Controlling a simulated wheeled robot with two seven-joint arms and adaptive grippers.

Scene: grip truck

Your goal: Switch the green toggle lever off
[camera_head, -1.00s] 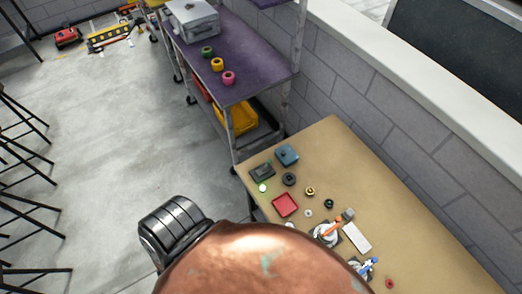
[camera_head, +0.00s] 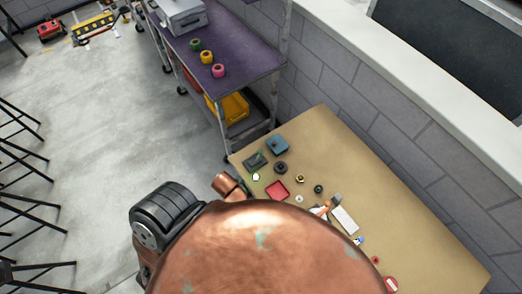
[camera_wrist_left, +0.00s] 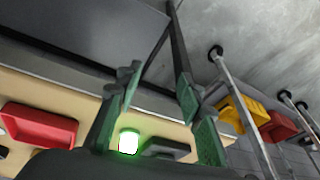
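A dark, low box (camera_head: 255,160) sits near the far left corner of the tan table, with a hint of green at its back edge. I cannot clearly make out a green lever on it. A small glowing green-white piece (camera_head: 256,177) is beside the box. In the left wrist view, this glowing piece (camera_wrist_left: 128,142) appears between the bases of my left gripper's (camera_wrist_left: 158,88) fingers, with a dark box (camera_wrist_left: 165,148) to its right. The left fingers are spread and hold nothing visible. In the head view, my copper arm hides the left gripper. My right gripper is out of view.
A red tray (camera_head: 277,190), a blue box (camera_head: 277,145) and several small rings share the table (camera_head: 400,220). An orange lever (camera_head: 321,210) is partly hidden by my arm. A purple-topped cart (camera_head: 240,65) stands behind; a grey block wall borders the right.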

